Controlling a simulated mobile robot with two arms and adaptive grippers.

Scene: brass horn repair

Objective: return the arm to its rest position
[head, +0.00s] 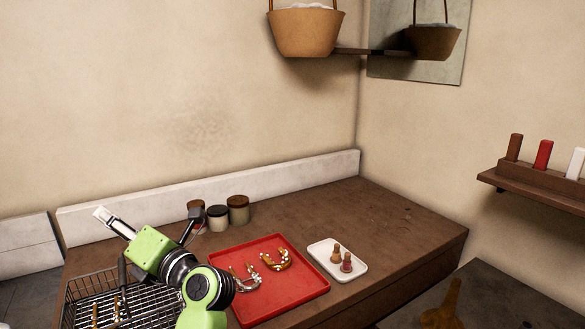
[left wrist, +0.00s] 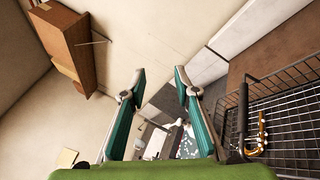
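My left gripper (head: 148,213) is raised above the left part of the brown workbench, over the wire basket side, with its fingers spread. In the left wrist view my left gripper (left wrist: 160,76) shows two teal-padded fingers apart with nothing between them. The green and black left arm reaches in from the bottom of the head view and covers part of the wire basket and the red tray's left edge. My right gripper is in neither view.
A wire basket (head: 78,290) holding brass pieces stands at the bench's left; it also shows in the wrist view (left wrist: 283,98). A red tray (head: 300,293) holds curved brass parts. A white dish (head: 320,254) holds two small pieces. Jars (head: 238,211) stand behind. The bench's right end is clear.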

